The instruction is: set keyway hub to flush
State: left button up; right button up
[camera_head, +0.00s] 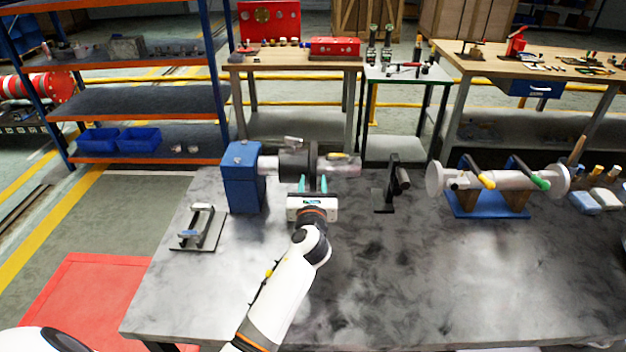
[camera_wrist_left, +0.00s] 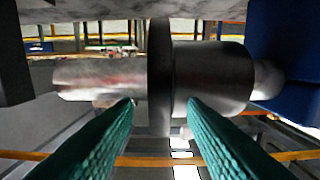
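The keyway hub is a dark grey cylinder (camera_head: 294,163) with a wide disc flange (camera_head: 312,158). It sits on a horizontal grey shaft (camera_head: 343,165) beside a blue block (camera_head: 243,180). In the left wrist view the flange (camera_wrist_left: 159,75) is in the middle, the hub barrel (camera_wrist_left: 212,77) to its right and the shaft (camera_wrist_left: 100,78) to its left. My left gripper (camera_head: 313,184) is open, its teal fingertips (camera_wrist_left: 160,103) at the near side of the hub, one to each side of the flange. I cannot tell whether they touch it. My right gripper is not in view.
A black stand (camera_head: 391,184) is right of the shaft. A flanged cylinder (camera_head: 510,180) rests on a blue cradle (camera_head: 487,205) farther right. A small fixture on a plate (camera_head: 199,230) stands left. The front of the grey table (camera_head: 430,290) is clear.

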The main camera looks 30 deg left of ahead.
pick_arm(q)
jog(key=shift+x, duration=0.85)
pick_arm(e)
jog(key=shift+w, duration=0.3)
pick_arm(q)
jog(key=shift+c, duration=0.4)
grip_shut()
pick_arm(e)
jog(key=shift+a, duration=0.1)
